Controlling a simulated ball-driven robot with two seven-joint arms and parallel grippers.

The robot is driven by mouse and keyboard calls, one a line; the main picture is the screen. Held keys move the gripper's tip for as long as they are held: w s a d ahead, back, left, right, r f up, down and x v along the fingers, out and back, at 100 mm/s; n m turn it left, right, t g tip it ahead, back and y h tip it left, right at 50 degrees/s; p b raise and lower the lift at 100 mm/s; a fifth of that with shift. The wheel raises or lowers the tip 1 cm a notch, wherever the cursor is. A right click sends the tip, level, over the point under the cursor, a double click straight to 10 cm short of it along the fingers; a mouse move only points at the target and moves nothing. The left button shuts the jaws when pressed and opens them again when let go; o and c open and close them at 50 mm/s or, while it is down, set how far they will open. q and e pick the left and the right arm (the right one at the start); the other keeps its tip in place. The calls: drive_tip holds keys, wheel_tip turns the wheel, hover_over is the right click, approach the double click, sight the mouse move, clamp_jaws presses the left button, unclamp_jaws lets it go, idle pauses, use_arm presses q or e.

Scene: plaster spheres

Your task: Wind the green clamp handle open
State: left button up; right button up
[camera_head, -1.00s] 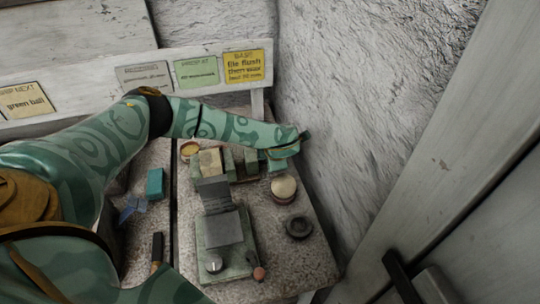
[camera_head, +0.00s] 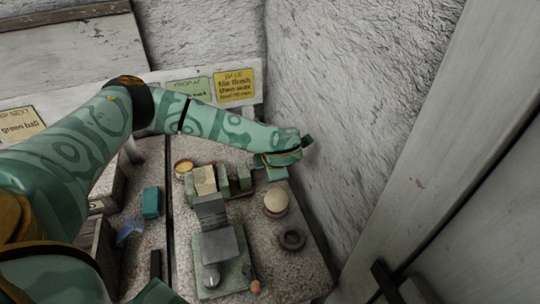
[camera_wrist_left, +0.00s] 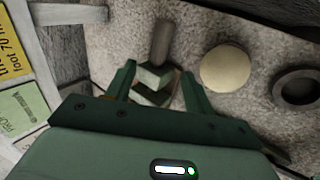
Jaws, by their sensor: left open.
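The green clamp (camera_head: 225,184) lies on the speckled bench with a cream block (camera_head: 205,180) between its jaws. Its green handle (camera_head: 277,174) is at the right end, partly hidden by my left gripper (camera_head: 292,153). In the left wrist view, my left gripper (camera_wrist_left: 158,82) is open. Its fingers stand on either side of the green handle (camera_wrist_left: 153,76), with a gap visible beside it. A grey rod (camera_wrist_left: 161,40) runs away from the handle. I cannot tell whether either finger touches it. My right gripper is out of view.
A cream ball (camera_head: 276,202) and a dark ring (camera_head: 292,239) sit just right of the clamp. A green-based device with a grey plate (camera_head: 220,245) stands in front. A rough wall rises close behind and to the right. A teal block (camera_head: 151,202) lies left.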

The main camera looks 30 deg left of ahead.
use_arm(q)
drive_tip(key=v, duration=0.6)
drive_tip(key=shift+p, duration=0.4)
